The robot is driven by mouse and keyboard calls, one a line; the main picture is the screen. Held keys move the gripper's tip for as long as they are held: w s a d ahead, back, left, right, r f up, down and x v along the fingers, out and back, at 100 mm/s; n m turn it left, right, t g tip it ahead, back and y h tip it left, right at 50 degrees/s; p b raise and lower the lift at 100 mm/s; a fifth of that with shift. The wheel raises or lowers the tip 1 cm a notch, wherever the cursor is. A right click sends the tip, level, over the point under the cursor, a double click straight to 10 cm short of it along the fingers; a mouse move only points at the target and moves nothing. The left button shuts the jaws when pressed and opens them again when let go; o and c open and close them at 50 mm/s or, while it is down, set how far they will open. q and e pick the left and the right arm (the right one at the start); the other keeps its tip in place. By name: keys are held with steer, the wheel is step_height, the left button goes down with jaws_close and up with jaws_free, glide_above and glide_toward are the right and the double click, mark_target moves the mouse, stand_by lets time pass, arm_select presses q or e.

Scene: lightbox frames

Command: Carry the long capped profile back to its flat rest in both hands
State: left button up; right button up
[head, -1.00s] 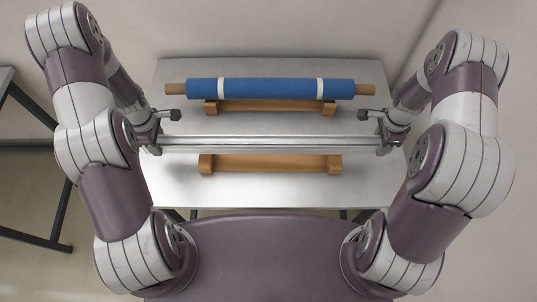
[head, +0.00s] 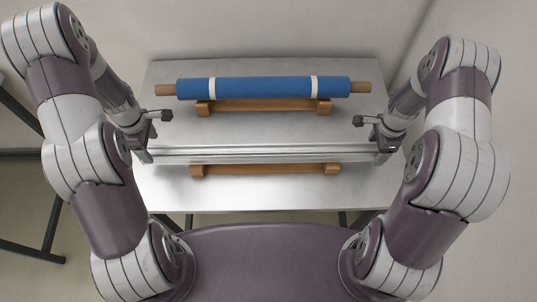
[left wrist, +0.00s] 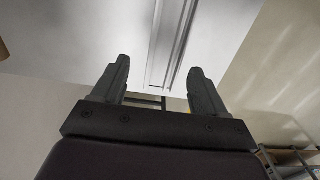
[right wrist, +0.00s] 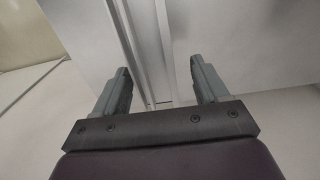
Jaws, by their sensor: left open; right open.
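The long silver profile (head: 265,153) lies crosswise over the table in the head view. It overlaps the far part of the near wooden rest (head: 265,169); whether it touches the rest I cannot tell. My left gripper (head: 152,136) is open at its left end and my right gripper (head: 371,139) is open at its right end. In the left wrist view the profile (left wrist: 165,45) runs away between the open fingers. In the right wrist view it (right wrist: 152,50) also runs between the open fingers. The caps are not clear.
A blue roll (head: 264,88) with white bands and wooden ends lies on another wooden rest (head: 264,105) at the back of the metal table (head: 350,190). Bare tabletop lies between the profile and the roll. A wall stands behind and to the right.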

steer(key=shift+s+d, duration=0.1)
steer(key=shift+r, duration=0.2)
arm_select(q)
step_height(320, 180, up, 8)
arm_select(e)
step_height(320, 180, up, 12)
steer(key=shift+f, duration=0.2)
